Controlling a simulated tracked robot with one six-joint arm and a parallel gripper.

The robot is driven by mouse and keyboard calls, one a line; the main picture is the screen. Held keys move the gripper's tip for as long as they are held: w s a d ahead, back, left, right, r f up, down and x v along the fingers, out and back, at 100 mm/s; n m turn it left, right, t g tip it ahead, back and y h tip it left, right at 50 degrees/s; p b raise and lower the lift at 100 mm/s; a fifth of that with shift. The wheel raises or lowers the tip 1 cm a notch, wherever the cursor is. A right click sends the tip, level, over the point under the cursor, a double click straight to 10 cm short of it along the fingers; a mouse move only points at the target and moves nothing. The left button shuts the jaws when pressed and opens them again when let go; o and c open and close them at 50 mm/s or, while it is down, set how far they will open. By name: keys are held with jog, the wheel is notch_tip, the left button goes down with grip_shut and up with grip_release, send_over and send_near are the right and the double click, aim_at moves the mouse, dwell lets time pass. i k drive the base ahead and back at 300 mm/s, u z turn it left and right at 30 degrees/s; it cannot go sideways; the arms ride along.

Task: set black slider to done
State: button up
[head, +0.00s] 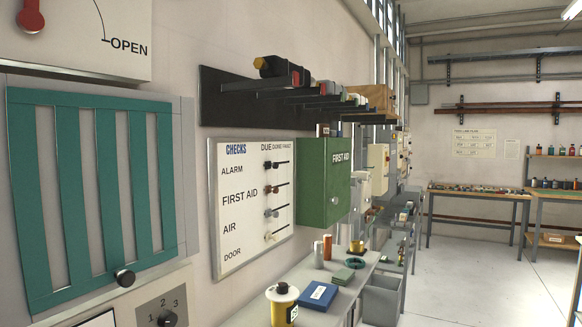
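The white checks board (232,240) hangs on the left wall, with columns headed due, done and fault. Its rows read alarm, first aid, air and door. The black slider (268,165) is in the top row, alarm. Its knob appears toward the left end of its slot, near the due side, but it is small and seen at a slant. A brown slider (268,190), a grey slider (268,213) and a pale slider (268,237) sit in the rows below. My gripper is not in view.
A green first aid box (325,188) juts from the wall just right of the board. A dark shelf rack (228,97) projects above it. A bench (249,316) with a yellow canister (283,306) and a blue box (319,296) stands below. Open floor (480,280) lies right.

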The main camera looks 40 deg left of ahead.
aim_at(268, 165)
jog(key=i, duration=1.75)
jog(key=u, duration=3.25)
